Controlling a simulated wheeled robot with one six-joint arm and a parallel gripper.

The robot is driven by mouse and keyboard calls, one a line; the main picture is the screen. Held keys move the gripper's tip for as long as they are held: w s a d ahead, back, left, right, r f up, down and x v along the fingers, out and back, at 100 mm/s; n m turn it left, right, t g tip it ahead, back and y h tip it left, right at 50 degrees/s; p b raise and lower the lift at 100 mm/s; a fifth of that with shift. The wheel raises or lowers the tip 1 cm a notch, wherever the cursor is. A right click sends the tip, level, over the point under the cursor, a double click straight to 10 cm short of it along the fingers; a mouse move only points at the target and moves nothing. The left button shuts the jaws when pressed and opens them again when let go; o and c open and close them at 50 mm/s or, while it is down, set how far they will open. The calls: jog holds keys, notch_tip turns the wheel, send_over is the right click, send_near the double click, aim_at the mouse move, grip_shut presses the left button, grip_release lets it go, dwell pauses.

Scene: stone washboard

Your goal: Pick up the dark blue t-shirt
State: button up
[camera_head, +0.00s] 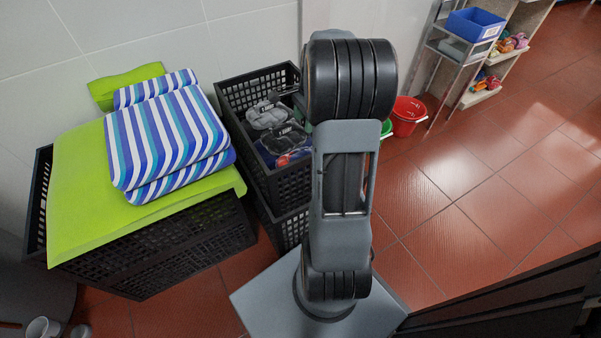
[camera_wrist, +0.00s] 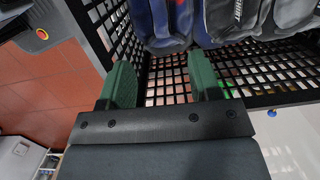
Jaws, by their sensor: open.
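My gripper (camera_wrist: 162,82) is open and empty in the wrist view, its two green fingers apart, inside or just over a black mesh crate (camera_wrist: 100,28). A dark blue folded cloth (camera_wrist: 163,22), likely the t-shirt, lies at the top of that view, beyond the fingertips and not between them. Grey cloth items (camera_wrist: 268,18) lie right beside it.
Another black crate (camera_head: 165,262) stands at the left, with a lime green cloth (camera_head: 75,195) and striped blue-white cushions (camera_head: 160,135) on top. A red bucket (camera_head: 405,118) and a metal shelf with a blue bin (camera_head: 473,24) stand behind. The tiled floor at right is clear.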

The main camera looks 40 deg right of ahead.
jog(key=b, duration=0.3)
send_over(301, 153)
jog(key=d, duration=0.1)
notch_tip(301, 153, down, 9)
jog(key=shift+r, duration=0.2)
jog(key=shift+a+f+b, duration=0.25)
jog(key=shift+f+b, duration=0.75)
jog(key=shift+f, duration=0.55)
jog(key=shift+a+f+b, duration=0.2)
jog(key=shift+f+b, duration=0.8)
jog(key=shift+f, duration=0.55)
jog(key=shift+c, duration=0.2)
jog(key=shift+r, duration=0.1)
grip_shut()
